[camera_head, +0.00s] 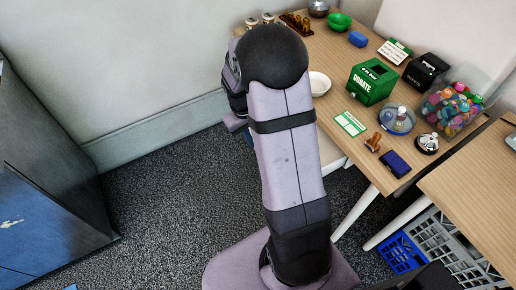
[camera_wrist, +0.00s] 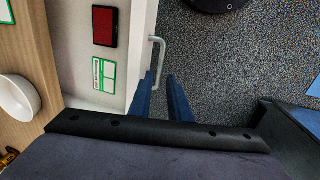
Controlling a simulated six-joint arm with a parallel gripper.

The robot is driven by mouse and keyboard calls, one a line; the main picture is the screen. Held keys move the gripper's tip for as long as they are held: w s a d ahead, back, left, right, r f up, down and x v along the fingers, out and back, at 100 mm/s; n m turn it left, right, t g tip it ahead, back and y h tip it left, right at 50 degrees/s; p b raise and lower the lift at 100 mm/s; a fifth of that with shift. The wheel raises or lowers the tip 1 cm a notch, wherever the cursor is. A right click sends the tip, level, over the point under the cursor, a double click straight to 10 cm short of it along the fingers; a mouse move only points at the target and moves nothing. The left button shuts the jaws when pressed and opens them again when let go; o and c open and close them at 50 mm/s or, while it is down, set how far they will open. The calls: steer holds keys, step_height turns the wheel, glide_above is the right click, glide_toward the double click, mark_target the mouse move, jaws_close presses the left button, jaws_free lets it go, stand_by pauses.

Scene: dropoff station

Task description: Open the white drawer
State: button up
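The white drawer (camera_wrist: 80,75) stands pulled out from the wooden table in the wrist view, with its inside showing. A red box (camera_wrist: 105,26) and a green-and-white card (camera_wrist: 104,75) lie in it. Its pale bar handle (camera_wrist: 161,62) is on the front, facing the carpet. My gripper (camera_wrist: 160,78) is open, its two blue fingers apart with carpet showing between them. The fingertips are close to the handle's lower end; I cannot tell whether they touch it. In the head view part of the white drawer (camera_head: 330,151) shows under the table edge; my arm hides the rest.
The wooden table (camera_head: 340,75) holds a green donate box (camera_head: 371,82), a white bowl (camera_head: 319,83), a stamp and other small things. A blue cabinet (camera_head: 45,190) stands at the left. Carpet (camera_head: 165,170) lies free between cabinet and arm. Crates (camera_head: 440,240) stand at lower right.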

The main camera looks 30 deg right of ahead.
steer(key=shift+d+f, duration=0.2)
steer(key=shift+f, duration=1)
steer(key=shift+d+f, duration=0.25)
steer(key=shift+f, duration=0.95)
steer(key=shift+d+f, duration=0.2)
steer(key=shift+f, duration=1)
jaws_close()
